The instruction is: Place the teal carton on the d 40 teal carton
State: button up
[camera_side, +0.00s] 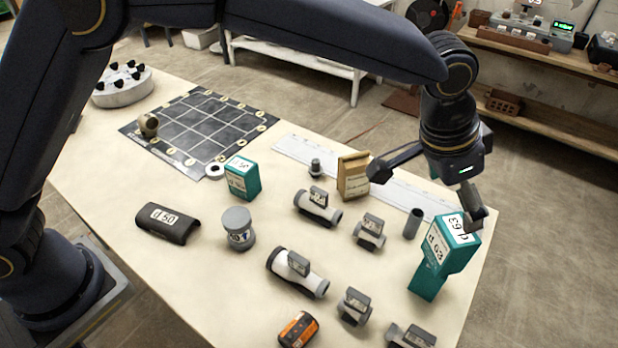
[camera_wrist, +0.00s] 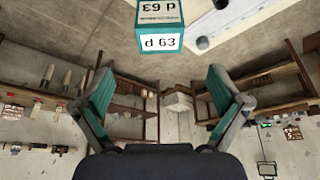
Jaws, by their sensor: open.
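A teal carton with white "d 63" labels (camera_side: 462,252) is at the right end of the table in the side view. It appears to rest, turned at an angle, on a lower teal carton (camera_side: 427,284), whose label I cannot see. The "d 63" carton also shows at the top of the wrist view (camera_wrist: 159,42). My gripper (camera_side: 472,208) is beside the upper part of this carton. In the wrist view my gripper (camera_wrist: 158,74) has its fingers spread, with nothing between them. Contact with the carton cannot be told. Another teal carton (camera_side: 243,180) stands mid-table; its label is too small to read.
Several grey-and-white pipe fittings (camera_side: 297,272), a brown carton (camera_side: 353,178) and a dark upright tube (camera_side: 412,223) stand nearby.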

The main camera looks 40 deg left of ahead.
jog(key=s+a+r+n+t+y, duration=0.15)
jog(key=a+r, duration=0.25)
jog(key=a, duration=0.4)
jog(key=s+a+r+n, duration=0.15)
jog(key=a+r, duration=0.25)
jog(key=a, duration=0.5)
jog(key=s+a+r+n, duration=0.15)
jog(key=a+r, duration=0.25)
jog(key=a, duration=0.4)
jog(key=s+a+f+n+y, duration=0.1)
jog(key=s+a+f+n, duration=0.1)
jog(key=s+a, duration=0.6)
jog(key=s+a+f+n, duration=0.2)
jog(key=s+a, duration=0.7)
jog(key=shift+s+f+t+y, duration=0.2)
jog(key=shift+s+t+y, duration=0.15)
jog(key=shift+t, duration=0.1)
